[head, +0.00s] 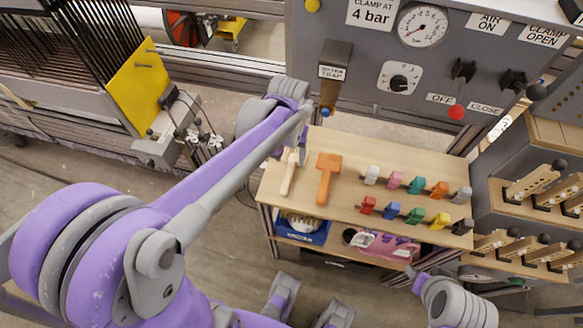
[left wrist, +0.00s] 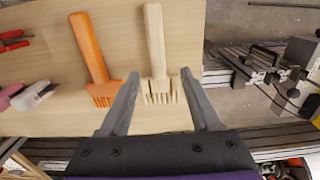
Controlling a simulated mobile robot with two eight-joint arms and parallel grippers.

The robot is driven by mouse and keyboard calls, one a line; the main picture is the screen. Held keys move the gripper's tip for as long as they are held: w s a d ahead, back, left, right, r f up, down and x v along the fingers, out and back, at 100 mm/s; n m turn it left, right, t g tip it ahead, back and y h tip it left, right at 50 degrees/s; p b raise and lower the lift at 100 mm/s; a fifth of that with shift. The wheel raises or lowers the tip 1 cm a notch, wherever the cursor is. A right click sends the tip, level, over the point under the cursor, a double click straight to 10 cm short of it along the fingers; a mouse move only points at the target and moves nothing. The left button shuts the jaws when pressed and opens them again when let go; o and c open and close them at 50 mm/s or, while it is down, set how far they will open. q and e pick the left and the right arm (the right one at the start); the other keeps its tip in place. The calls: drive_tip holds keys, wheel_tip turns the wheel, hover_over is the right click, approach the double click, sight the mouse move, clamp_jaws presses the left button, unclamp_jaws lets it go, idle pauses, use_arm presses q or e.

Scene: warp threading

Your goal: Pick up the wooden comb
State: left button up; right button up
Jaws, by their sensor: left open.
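The wooden comb (head: 289,177) is pale, with a long handle, and lies flat near the left end of the wooden tabletop (head: 300,205). In the left wrist view, the comb (left wrist: 155,45) has its handle pointing up and its short teeth toward me. My left gripper (left wrist: 161,75) is open, with one finger on each side of the toothed head and a gap visible on both sides. In the head view my left forearm reaches over the table's back left corner, and the gripper (head: 302,143) is small there at the toothed end.
An orange comb (head: 326,178) lies just right of the wooden one. Several coloured clips (head: 416,185) stand in two rows farther right. A grey control panel (head: 440,60) rises behind the table. A blue bin (head: 303,228) sits on the shelf below.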

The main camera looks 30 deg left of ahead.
sight(291, 168)
use_arm(q)
drive_tip(key=f, duration=0.4)
drive_tip(key=shift+s+d+f+b, duration=0.1)
drive_tip(key=shift+d+f+b, duration=0.1)
drive_tip(key=shift+f+b, duration=0.15)
clamp_jaws()
